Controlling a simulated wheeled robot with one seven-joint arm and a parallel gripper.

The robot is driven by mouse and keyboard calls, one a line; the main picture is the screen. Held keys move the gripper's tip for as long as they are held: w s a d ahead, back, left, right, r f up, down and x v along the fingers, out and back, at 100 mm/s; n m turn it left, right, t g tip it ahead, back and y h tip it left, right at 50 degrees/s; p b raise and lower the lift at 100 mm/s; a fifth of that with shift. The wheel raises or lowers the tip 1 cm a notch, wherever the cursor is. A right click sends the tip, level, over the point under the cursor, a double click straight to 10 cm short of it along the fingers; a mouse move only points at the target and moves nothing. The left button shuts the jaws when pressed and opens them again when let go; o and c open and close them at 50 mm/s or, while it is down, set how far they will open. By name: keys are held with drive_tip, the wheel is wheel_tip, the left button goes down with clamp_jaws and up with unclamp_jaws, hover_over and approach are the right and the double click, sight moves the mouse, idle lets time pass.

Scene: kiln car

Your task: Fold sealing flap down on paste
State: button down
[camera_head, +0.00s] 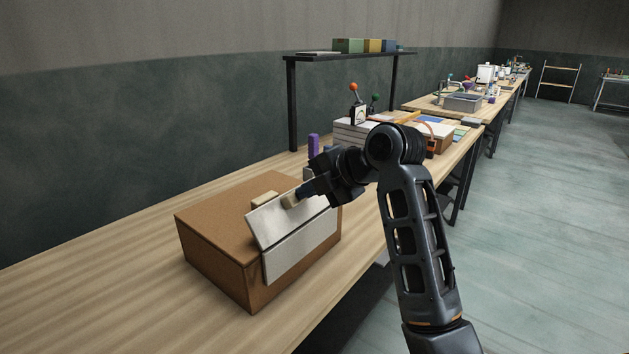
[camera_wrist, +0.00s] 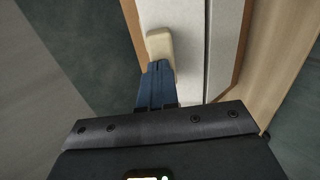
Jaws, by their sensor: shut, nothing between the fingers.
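A brown box (camera_head: 215,229) stands on the wooden bench. A pale grey flap (camera_head: 300,250) with a crease across it covers much of its right-hand side. Its upper panel is tilted and rises past the box's top edge; its lower panel lies along the side. My gripper (camera_head: 299,196) is shut at the upper panel, with a small beige piece (camera_head: 289,201) at its tips. In the wrist view my blue fingers (camera_wrist: 157,76) are together and meet the beige piece (camera_wrist: 160,46) over the flap (camera_wrist: 183,14). Another tan piece (camera_head: 264,197) shows behind the flap's upper edge. I cannot make out any paste.
The bench (camera_head: 95,265) is clear left of the box. A purple bottle-like object (camera_head: 313,146) stands behind my gripper. A black shelf (camera_head: 340,54) holds several coloured boxes. More benches run toward the back, and open floor (camera_head: 560,200) lies to the right.

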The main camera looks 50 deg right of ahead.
drive_tip(key=shift+w+a+f+p, duration=0.1)
drive_tip(key=shift+w+f+p, duration=0.1)
drive_tip(key=shift+w, duration=0.8)
drive_tip(key=shift+w+d+f+p, duration=0.1)
drive_tip(key=shift+w+f+p, duration=0.05)
drive_tip(key=shift+w, duration=0.9)
drive_tip(key=shift+w+a+f+p, duration=0.1)
drive_tip(key=shift+w+f+p, duration=0.1)
drive_tip(key=shift+w, duration=0.8)
drive_tip(key=shift+w+f+g, duration=0.15)
drive_tip(key=shift+w+g, duration=0.3)
drive_tip(key=shift+g, duration=0.35)
drive_tip(key=shift+w+f+p, duration=0.1)
drive_tip(key=shift+f+p, duration=0.1)
drive_tip(key=shift+p, duration=0.1)
drive_tip(key=shift+w+f, duration=0.25)
drive_tip(key=shift+w, duration=0.1)
